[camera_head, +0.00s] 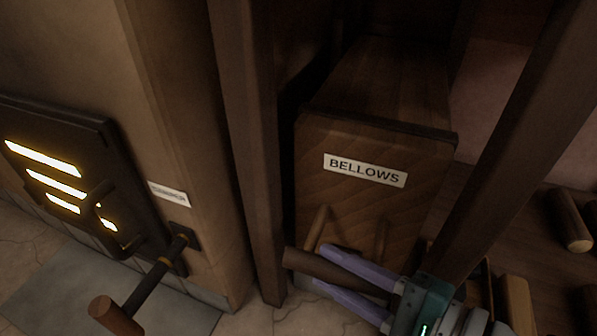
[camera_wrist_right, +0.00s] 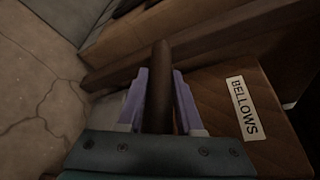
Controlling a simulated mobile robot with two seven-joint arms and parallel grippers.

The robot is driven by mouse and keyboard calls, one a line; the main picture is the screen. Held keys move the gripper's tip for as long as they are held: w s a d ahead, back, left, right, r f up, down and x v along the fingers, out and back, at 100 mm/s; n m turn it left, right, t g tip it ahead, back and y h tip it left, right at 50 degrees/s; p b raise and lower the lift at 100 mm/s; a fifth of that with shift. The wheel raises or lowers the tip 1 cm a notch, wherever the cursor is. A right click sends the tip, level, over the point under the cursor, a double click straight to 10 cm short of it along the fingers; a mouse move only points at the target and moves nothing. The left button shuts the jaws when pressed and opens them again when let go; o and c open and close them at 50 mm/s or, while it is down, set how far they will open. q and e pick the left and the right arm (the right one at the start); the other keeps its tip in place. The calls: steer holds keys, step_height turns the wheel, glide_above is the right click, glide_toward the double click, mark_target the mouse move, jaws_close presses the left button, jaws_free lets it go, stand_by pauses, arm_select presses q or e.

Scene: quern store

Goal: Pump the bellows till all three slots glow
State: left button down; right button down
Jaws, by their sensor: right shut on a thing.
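The wooden bellows (camera_head: 345,215) stands in the middle of the head view, with a white BELLOWS label on its front. It also shows at the right of the wrist view (camera_wrist_right: 265,85). My right gripper (camera_head: 322,266) is shut on the brown bellows handle (camera_head: 300,261), with a purple finger on each side of it; the wrist view shows the handle (camera_wrist_right: 161,85) between the fingers. At the left, a dark furnace door (camera_head: 93,143) has three slots (camera_head: 55,182), all glowing bright yellow-white. A latch partly covers the lowest slot. My left gripper is out of view.
A dark lever with a wooden grip (camera_head: 112,315) sticks out from the wall beside the furnace door, near a small label. Dark upright and slanting posts (camera_head: 245,130) flank the bellows. Wooden rollers (camera_head: 569,220) lie at the right.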

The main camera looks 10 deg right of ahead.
steer(key=shift+s+a, duration=0.5)
steer(key=shift+s, duration=0.2)
steer(key=c, duration=0.9)
jaws_free()
steer(key=shift+s, duration=0.15)
steer(key=shift+o, duration=1.6)
steer(key=shift+w+d, duration=0.1)
steer(key=shift+w, duration=0.15)
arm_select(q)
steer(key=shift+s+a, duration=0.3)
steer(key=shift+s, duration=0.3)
arm_select(e)
steer(key=shift+s+d+r, duration=0.1)
steer(key=shift+s, duration=0.15)
arm_select(q)
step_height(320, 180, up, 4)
steer(key=p, duration=0.4)
arm_select(e)
steer(key=v, duration=0.9)
steer(key=shift+d, duration=0.3)
